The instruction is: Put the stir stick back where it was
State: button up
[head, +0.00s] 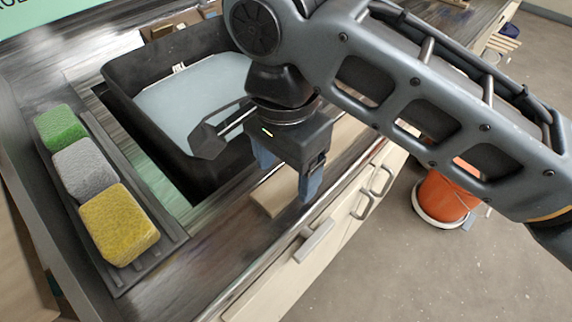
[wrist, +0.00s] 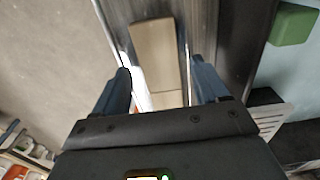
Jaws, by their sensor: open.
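A flat beige bar (head: 268,197), which looks like the stir stick, lies along the front edge of the counter in the head view. My gripper (head: 286,172) points down over it and hides its middle; a beige length shows again behind the gripper. In the wrist view the bar (wrist: 156,55) runs between the two fingers of my gripper (wrist: 165,80). The fingers are open, one on each side, with a gap to the bar. I cannot tell how far the fingertips are above the counter. Nothing is held.
A black basin (head: 122,77) of pale blue glaze (head: 200,90) is set behind my gripper. Green (head: 60,126), grey (head: 84,168) and yellow (head: 118,222) sponges sit on a dark rack (head: 150,262) at left. Drawer handles (head: 314,241) jut from the front. An orange bucket (head: 445,197) stands on the floor.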

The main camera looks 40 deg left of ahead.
notch_tip(320, 180, up, 12)
jog(key=p, duration=0.1)
jog(key=shift+s+f, duration=0.15)
dwell(0.4)
